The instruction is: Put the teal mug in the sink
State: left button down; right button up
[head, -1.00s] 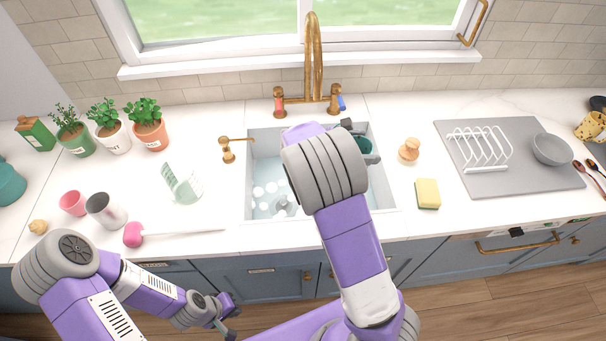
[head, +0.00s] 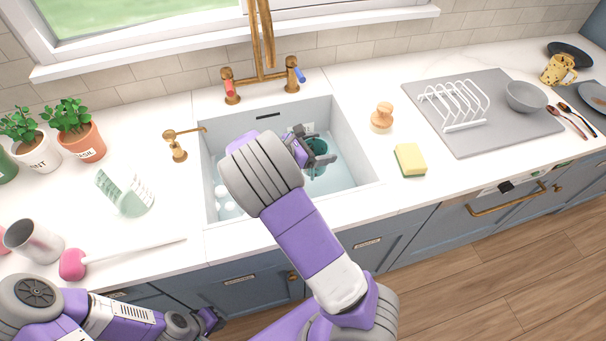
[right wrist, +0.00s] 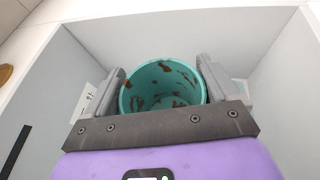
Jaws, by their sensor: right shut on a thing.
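The teal mug (head: 317,171) is inside the white sink basin (head: 345,128), toward its right side, partly hidden by my right gripper (head: 318,152). In the right wrist view the mug (right wrist: 160,90) is seen from above, with brown stains on its inner wall. The fingers of my right gripper (right wrist: 161,88) stand on either side of it and are shut on it. The basin walls surround it; I cannot tell whether it touches the basin floor. My left gripper (head: 211,320) is low at the counter's front, away from the mug; its fingers are unclear.
A brass tap (head: 262,60) stands behind the sink, and a brass soap dispenser (head: 175,147) to its left. A wooden brush (head: 382,117) and a yellow sponge (head: 410,160) lie to its right. A pink-headed plunger-like tool (head: 75,264) and a grey mug (head: 32,243) are at left.

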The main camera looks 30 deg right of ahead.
notch_tip(320, 180, down, 8)
jog(key=b, duration=0.2)
jog(key=shift+b, duration=0.4)
jog(key=shift+f, duration=0.2)
jog(key=o, duration=1)
jog(key=shift+o, duration=0.2)
jog(key=shift+r, duration=0.15)
jog(key=shift+a+r, duration=0.15)
jog(key=shift+a, duration=0.05)
jog(key=p+v, duration=0.3)
jog(key=v, duration=0.8)
jog(key=shift+a, duration=0.25)
